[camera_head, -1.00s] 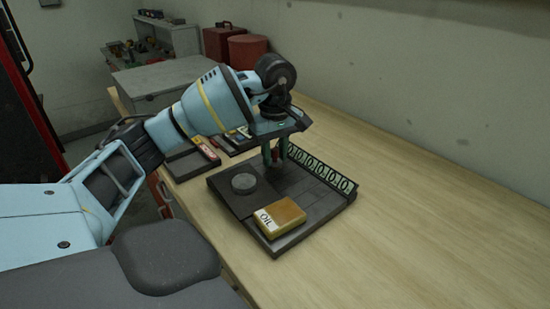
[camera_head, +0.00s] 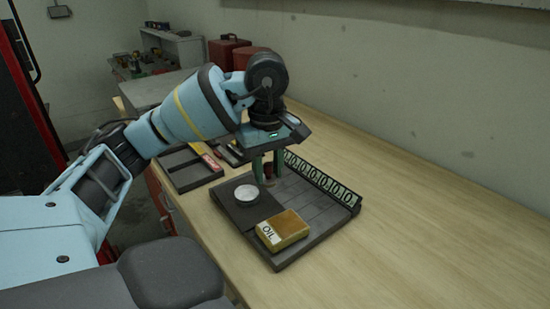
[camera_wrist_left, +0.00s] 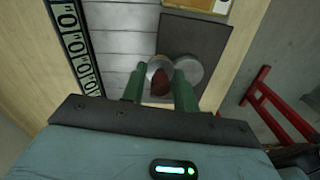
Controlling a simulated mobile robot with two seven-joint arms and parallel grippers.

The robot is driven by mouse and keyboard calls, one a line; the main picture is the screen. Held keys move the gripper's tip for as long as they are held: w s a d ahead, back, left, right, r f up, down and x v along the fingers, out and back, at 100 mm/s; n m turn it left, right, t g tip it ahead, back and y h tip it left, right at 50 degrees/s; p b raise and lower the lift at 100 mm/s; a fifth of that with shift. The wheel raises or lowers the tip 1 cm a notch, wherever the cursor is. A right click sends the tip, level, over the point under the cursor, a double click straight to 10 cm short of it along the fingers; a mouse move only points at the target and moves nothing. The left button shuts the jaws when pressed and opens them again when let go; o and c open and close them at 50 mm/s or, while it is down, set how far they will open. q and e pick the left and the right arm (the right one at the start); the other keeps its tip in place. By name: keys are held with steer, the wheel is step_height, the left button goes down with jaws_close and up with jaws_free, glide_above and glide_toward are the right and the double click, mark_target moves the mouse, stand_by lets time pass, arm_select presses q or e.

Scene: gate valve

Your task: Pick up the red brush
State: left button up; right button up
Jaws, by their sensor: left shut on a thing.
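My left gripper (camera_head: 267,182) is above the back part of a dark tray (camera_head: 285,262), beside a round light dish (camera_head: 247,194). Its green fingers are shut on a small dark red thing, which I take to be the red brush (camera_wrist_left: 160,83). In the left wrist view, the red part shows between the fingers (camera_wrist_left: 160,92), with a pale round shape around or behind it. The fingers hide most of the brush, and I cannot tell if it touches the tray. My right gripper is not in view.
A yellow box marked OIL (camera_head: 284,230) sits at the tray's front. A strip of round marks (camera_head: 320,180) stands along its back right edge. A second dark tray (camera_head: 188,178) lies to the left. The wooden bench (camera_head: 430,230) is clear to the right.

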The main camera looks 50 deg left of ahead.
arm_select(q)
steer(key=s+d, duration=0.1)
steer(key=s, duration=0.1)
steer(key=s+d, duration=0.1)
steer(key=s, duration=0.2)
steer(key=s+d, duration=0.2)
steer(key=shift+s+d+r, duration=0.1)
steer(key=shift+s+r, duration=0.1)
steer(key=shift+r, duration=0.2)
